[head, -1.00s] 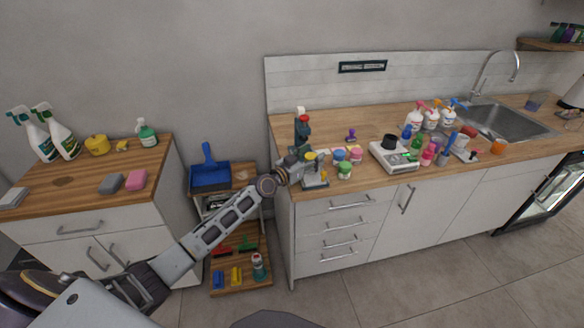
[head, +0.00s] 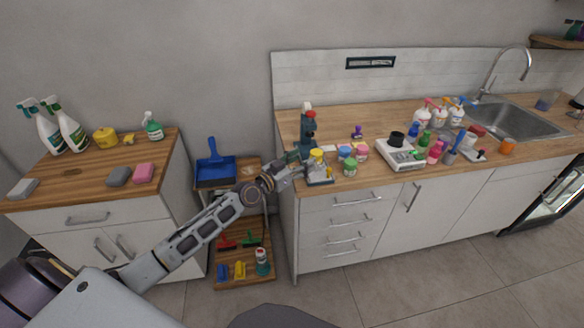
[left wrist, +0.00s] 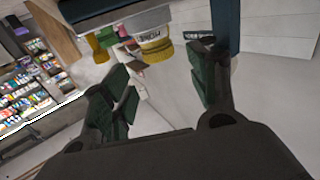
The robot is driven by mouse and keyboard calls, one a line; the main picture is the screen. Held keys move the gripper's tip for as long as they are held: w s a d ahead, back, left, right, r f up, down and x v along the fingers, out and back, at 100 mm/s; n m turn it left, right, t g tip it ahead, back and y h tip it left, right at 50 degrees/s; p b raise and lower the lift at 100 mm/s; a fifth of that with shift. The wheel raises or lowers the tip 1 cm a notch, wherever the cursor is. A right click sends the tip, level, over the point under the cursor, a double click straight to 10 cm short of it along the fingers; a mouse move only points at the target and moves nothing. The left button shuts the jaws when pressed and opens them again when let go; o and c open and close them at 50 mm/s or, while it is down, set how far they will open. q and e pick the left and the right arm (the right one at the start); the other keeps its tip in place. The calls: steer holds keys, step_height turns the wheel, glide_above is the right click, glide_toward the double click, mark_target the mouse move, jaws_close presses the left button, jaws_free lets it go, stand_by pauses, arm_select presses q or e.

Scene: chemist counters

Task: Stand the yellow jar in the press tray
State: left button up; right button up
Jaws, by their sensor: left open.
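The yellow-lidded jar (head: 317,156) is upright on the grey press tray (head: 321,182), at the left end of the long counter. The dark teal press (head: 308,128) rises behind it. My left gripper (head: 302,156) is open, just left of the jar. In the left wrist view the picture is turned over: the jar (left wrist: 155,47) shows lid-down against the tray's edge (left wrist: 115,20), beyond the gap between the open fingers (left wrist: 165,88). The press column (left wrist: 225,30) is close by one finger. My right gripper is not in view.
Small jars with blue, pink and green lids (head: 350,167) stand just right of the tray. A white scale (head: 400,155) and several bottles are farther right, before the sink (head: 510,120). A low shelf with a blue dustpan (head: 214,172) is left of the counter.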

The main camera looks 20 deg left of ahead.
arm_select(q)
steer(key=shift+s+a, duration=0.25)
steer(key=shift+s, duration=0.45)
steer(key=shift+s+a+f, duration=0.1)
steer(key=shift+s+a, duration=0.2)
steer(key=shift+s, duration=0.3)
steer(key=shift+s+a, duration=0.25)
steer(key=shift+s, duration=0.45)
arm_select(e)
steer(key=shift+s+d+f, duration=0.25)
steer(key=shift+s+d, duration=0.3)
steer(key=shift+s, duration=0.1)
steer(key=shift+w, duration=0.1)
